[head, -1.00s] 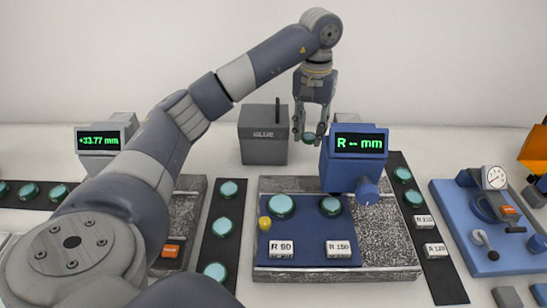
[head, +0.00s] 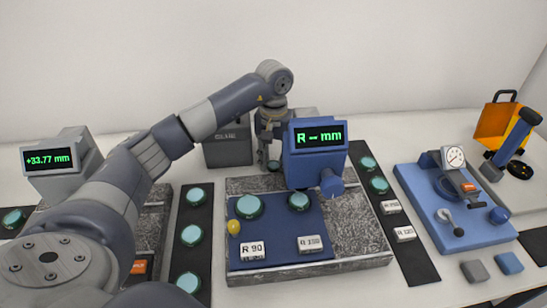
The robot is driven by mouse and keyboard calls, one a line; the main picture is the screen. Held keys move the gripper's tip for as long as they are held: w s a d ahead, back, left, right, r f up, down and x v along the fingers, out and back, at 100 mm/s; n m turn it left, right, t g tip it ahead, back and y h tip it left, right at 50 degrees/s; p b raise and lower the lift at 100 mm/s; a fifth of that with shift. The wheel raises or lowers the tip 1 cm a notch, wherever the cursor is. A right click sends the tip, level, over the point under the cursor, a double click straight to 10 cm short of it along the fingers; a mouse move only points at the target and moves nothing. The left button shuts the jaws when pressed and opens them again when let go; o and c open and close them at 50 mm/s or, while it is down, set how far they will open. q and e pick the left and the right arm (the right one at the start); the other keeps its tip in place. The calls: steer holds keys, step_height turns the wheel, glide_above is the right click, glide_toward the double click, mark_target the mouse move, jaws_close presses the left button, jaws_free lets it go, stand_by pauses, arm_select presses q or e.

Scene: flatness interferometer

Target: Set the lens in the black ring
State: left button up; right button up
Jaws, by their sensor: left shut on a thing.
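My left gripper (head: 267,158) is behind the blue readout instrument (head: 315,164), at its left side. It is shut on a teal lens (head: 274,165), of which only a small part shows. The fingers are partly hidden. Other teal lenses stand in view: two on the dark blue mat, at its left (head: 249,206) and right (head: 299,201), and several on dark strips. A dark ring-like part (head: 516,170) shows by the orange stand at the far right; I cannot tell whether it is the black ring. My right gripper is not in view.
A grey box (head: 228,150) stands left of the gripper. A granite plate (head: 352,240) bears the mat (head: 279,240), labels and a yellow knob. A blue base with a dial (head: 454,158) and the orange stand (head: 495,124) are at right. A grey display unit (head: 62,165) is at left.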

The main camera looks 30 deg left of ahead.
arm_select(q)
steer(key=shift+f, duration=0.15)
steer(key=shift+f, duration=0.1)
steer(key=o, duration=0.9)
steer(key=shift+o, duration=0.2)
